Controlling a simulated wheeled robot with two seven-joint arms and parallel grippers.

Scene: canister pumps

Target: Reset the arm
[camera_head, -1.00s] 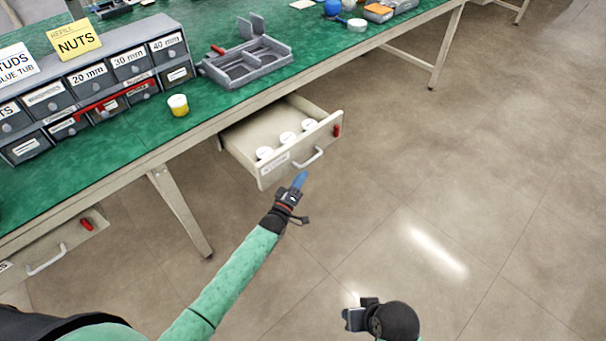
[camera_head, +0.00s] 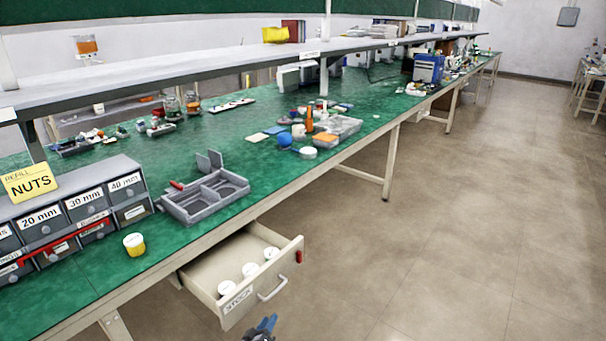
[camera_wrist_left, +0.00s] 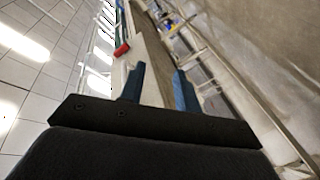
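My left gripper (camera_head: 262,327) shows at the bottom edge of the head view, just below and in front of the open drawer, apart from its handle. In the left wrist view the two blue fingers (camera_wrist_left: 160,88) stand apart with nothing held between them. The rest of the left arm is out of the picture. My right gripper is not in view. The open drawer (camera_head: 232,309), labelled STOCK, holds three white round-lidded canisters (camera_head: 249,269). A red piece (camera_head: 299,257) sits at its right front corner.
The long green workbench (camera_head: 110,265) carries a grey two-pocket tray (camera_head: 204,198), a yellow canister with a white lid (camera_head: 134,244) and a labelled drawer cabinet (camera_head: 70,215). A shelf (camera_head: 200,70) runs above the bench. The floor (camera_head: 430,240) at right is clear.

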